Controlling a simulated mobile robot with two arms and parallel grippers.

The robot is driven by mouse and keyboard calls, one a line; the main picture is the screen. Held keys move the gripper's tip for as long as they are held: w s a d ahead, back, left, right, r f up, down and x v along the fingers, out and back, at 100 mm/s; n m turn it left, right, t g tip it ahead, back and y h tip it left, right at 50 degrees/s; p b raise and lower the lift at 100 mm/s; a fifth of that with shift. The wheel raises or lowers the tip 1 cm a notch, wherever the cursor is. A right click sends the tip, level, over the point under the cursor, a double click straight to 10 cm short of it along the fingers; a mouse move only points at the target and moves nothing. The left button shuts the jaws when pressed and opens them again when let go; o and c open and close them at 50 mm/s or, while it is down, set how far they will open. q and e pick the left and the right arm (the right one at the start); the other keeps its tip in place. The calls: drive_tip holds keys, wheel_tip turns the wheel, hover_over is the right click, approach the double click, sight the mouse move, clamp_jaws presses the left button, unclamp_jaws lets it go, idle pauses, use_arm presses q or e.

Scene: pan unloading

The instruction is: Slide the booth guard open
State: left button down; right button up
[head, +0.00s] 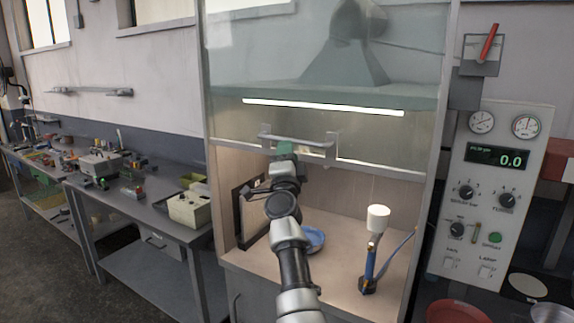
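The booth guard (385,135) is a clear, greyish pane across the front of the booth. A pale bar handle (313,143) runs across its lower part between two brackets. Below the pane the booth front is open. My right arm reaches up from the bottom middle, and its gripper (285,151) is at the left half of the handle, overlapping it in the head view. My wrist hides most of the fingers, so I cannot tell whether they are closed on the bar. My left gripper is not in view.
Inside the booth are a blue dish (314,238), partly behind my arm, a burner with a white top (378,218), and a dark framed panel (244,213). A control panel (495,190) stands right. A cluttered workbench (150,212) stands left.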

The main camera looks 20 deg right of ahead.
drive_tip(key=v, duration=0.6)
drive_tip(key=shift+p, duration=0.45)
drive_tip(key=shift+f, duration=0.1)
